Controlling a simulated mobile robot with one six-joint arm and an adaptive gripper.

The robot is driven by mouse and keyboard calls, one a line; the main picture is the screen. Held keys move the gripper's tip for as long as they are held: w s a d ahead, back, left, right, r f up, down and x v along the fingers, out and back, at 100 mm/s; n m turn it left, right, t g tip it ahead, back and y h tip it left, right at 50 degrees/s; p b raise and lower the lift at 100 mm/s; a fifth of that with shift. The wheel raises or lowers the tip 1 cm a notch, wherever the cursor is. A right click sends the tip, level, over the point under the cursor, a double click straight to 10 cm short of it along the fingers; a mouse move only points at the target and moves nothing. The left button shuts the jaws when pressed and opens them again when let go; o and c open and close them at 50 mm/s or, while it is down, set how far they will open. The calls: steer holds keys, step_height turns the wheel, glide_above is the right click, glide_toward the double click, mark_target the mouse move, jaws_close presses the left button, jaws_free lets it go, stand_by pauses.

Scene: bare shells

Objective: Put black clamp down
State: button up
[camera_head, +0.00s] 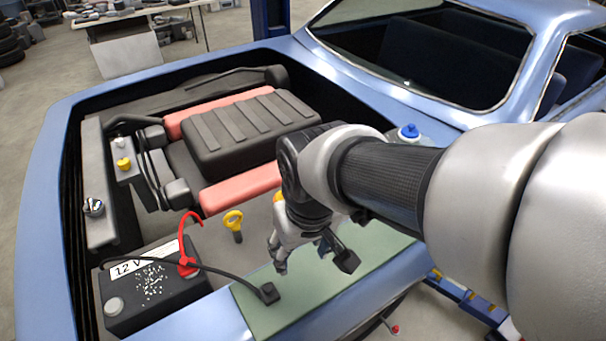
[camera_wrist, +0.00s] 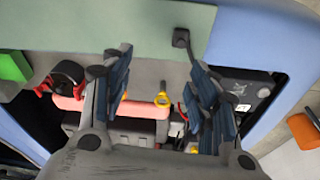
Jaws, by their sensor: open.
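The black clamp (camera_head: 268,293) lies on the left part of the green mat (camera_head: 335,295) on the car's fender. Its black cable runs left over the battery. The black clamp also shows in the wrist view (camera_wrist: 181,38), at the mat's edge. My gripper (camera_head: 312,262) is open and empty, above the mat and to the right of the clamp in the head view. In the wrist view my gripper's fingers (camera_wrist: 158,65) are spread wide, with nothing between them. The clamp is apart from the fingers.
The 12 V battery (camera_head: 125,304) sits at the front left with a red clamp (camera_head: 188,264) on it. A yellow-ringed dipstick (camera_head: 234,222) stands close to my gripper. The engine (camera_head: 250,130) lies behind. A blue-capped bottle (camera_head: 409,133) stands beyond my arm.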

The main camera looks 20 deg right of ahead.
steer(key=s+d+r+m+t, duration=0.1)
steer(key=s+d+r, duration=0.3)
steer(key=s, duration=0.4)
steer(key=shift+d+r+m+t, duration=0.2)
steer(key=shift+r+m+t, duration=0.1)
steer(key=shift+r+t, duration=0.25)
steer(key=shift+f, duration=0.1)
steer(key=shift+f+b, duration=0.45)
steer(key=shift+b, duration=0.05)
steer(key=shift+c, duration=0.5)
